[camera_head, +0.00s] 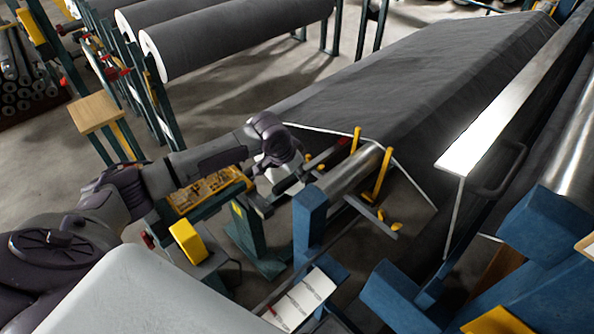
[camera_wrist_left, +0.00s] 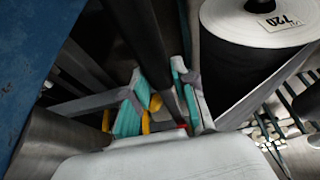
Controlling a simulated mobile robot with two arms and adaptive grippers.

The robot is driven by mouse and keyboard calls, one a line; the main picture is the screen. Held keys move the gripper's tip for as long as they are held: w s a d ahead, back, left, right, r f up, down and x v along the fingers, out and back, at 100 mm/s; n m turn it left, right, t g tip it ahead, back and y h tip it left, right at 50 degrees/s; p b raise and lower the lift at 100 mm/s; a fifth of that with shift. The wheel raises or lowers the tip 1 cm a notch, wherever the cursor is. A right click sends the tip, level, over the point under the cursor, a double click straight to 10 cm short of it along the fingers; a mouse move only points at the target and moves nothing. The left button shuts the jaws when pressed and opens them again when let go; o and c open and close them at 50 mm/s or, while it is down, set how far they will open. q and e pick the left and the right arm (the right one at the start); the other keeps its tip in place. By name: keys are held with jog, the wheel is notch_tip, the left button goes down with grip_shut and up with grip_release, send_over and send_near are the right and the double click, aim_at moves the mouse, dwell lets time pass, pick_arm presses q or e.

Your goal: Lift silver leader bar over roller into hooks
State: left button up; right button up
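My left gripper (camera_head: 290,178) is at the near end of the silver roller (camera_head: 352,168). In the left wrist view its two teal-padded fingers (camera_wrist_left: 158,100) stand apart. A dark bar (camera_wrist_left: 150,45) runs down into the gap between them; I cannot tell whether the pads touch it. Yellow hooks (camera_head: 383,173) stand up beside the roller. A thin pale bar edges the dark grey sheet (camera_head: 400,80) behind and beside the roller. I cannot tell for sure which bar is the leader bar. My right gripper is not in view.
A blue post (camera_head: 309,215) stands at the roller's near end. A wide silver beam (camera_head: 500,115) and another blue frame (camera_head: 545,222) are at the right. Grey rolls (camera_head: 235,38) hang on racks at the back left. A yellow box (camera_head: 188,241) is below my left arm.

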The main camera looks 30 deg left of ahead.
pick_arm(q)
jog(key=o, duration=0.5)
jog(key=shift+s, duration=0.1)
jog(key=v, duration=1.2)
jog(key=shift+a, duration=0.1)
